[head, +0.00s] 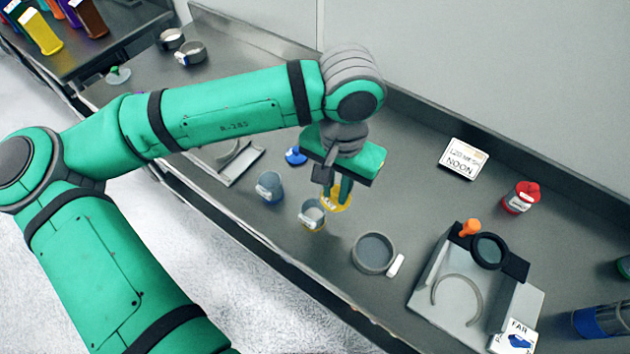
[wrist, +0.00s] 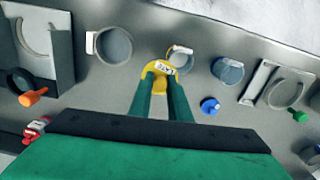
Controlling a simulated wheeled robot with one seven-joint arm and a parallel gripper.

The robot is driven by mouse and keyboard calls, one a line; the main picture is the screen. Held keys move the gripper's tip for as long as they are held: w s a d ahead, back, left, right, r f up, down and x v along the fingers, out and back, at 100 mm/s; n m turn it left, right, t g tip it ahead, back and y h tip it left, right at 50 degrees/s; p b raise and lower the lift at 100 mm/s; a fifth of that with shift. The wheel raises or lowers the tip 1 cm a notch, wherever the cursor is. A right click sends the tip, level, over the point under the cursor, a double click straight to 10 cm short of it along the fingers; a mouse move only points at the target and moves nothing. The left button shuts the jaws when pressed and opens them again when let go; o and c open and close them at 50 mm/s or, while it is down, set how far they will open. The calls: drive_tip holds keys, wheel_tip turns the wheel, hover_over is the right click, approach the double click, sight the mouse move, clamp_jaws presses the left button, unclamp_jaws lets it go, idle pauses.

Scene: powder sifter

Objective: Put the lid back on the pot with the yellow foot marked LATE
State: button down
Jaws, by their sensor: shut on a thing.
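My gripper (head: 336,198) points down and is shut on the yellow lid (head: 341,203), just right of and behind the open pot with the yellow foot (head: 312,216). In the wrist view the lid (wrist: 159,69) sits between my fingertips (wrist: 162,88), with a small white label that I cannot read clearly. My fingers hide part of the lid. The pot (wrist: 181,55) stands upright just beyond the lid there, its near side partly covered. The pot looks pale inside and has a white label. I cannot tell the exact height of the lid above the counter.
A blue-grey pot (head: 269,188) and a blue lid (head: 296,156) lie left of the yellow-footed pot. A round pan (head: 372,256) with a white tab stands to its right. Farther right are the sifter stand (head: 430,291), a red-lidded pot (head: 521,198) and a NOON card (head: 463,158).

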drive_tip(key=w+a+f+n, duration=0.1)
drive_tip(key=a+f+n, duration=0.1)
drive_tip(key=a+f, duration=0.2)
drive_tip(key=shift+a+f+n, duration=0.25)
drive_tip(key=shift+f+n, duration=0.15)
drive_tip(key=shift+f, duration=0.75)
drive_tip(key=shift+f, duration=0.2)
idle(2.1)
drive_tip(key=c, duration=1.1)
unclamp_jaws()
drive_tip(key=shift+w+r, duration=0.1)
wheel_tip(320, 180, up, 7)
idle(0.6)
drive_tip(key=shift+c, duration=0.3)
